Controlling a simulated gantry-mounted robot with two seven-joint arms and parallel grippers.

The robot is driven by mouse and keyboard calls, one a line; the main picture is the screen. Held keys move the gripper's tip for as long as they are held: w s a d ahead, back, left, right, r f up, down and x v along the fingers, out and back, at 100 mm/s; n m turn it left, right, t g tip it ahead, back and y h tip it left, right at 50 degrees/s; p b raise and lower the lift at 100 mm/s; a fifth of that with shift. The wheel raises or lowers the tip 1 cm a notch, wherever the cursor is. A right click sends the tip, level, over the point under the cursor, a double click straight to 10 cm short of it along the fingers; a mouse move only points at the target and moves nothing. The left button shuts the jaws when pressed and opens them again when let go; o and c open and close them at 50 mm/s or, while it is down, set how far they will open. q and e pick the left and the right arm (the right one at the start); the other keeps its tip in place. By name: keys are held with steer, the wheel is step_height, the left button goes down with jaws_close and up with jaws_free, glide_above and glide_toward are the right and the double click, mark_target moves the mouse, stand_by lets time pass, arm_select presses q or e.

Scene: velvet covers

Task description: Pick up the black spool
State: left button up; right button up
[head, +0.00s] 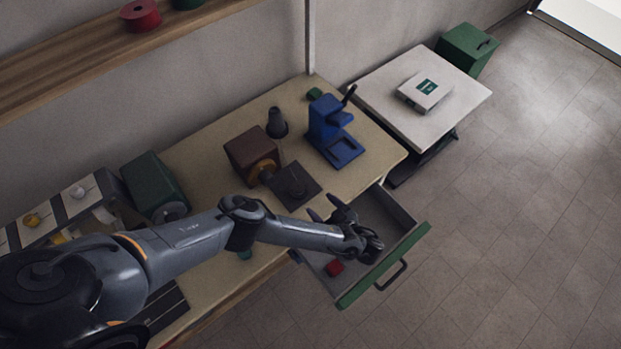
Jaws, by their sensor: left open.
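A dark, roughly cone-shaped thing with a wider base (277,122) stands upright on the tan table, behind the brown box; it looks most like the black spool, though I cannot be sure. A dark square plate (291,186) with a small dark raised piece on it lies in front of the brown box. My left gripper (327,209) is open and empty, above the inner end of the open drawer, with its fingers toward the table. It is to the right of and nearer than the dark cone, well apart from it. My right gripper is out of view.
The open drawer (407,245) has a green front and a red block (334,268) inside. A brown box (250,153), a blue device (332,135) and a green canister (155,186) stand on the table (215,137). A side table (455,110) stands to the right.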

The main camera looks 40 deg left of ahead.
mark_target(300, 188)
arm_select(q)
steer(key=b+x, duration=0.1)
steer(key=x, duration=0.2)
steer(key=b+x, duration=0.1)
steer(key=shift+s+a+f+b, duration=0.15)
steer(key=shift+a+f+b, duration=0.15)
steer(key=shift+a+b, duration=0.1)
steer(key=shift+a, duration=0.55)
steer(key=b+x, duration=0.3)
steer(key=x, duration=0.1)
steer(key=shift+a+r, duration=0.1)
steer(key=shift+a, duration=0.25)
steer(key=c, duration=1.1)
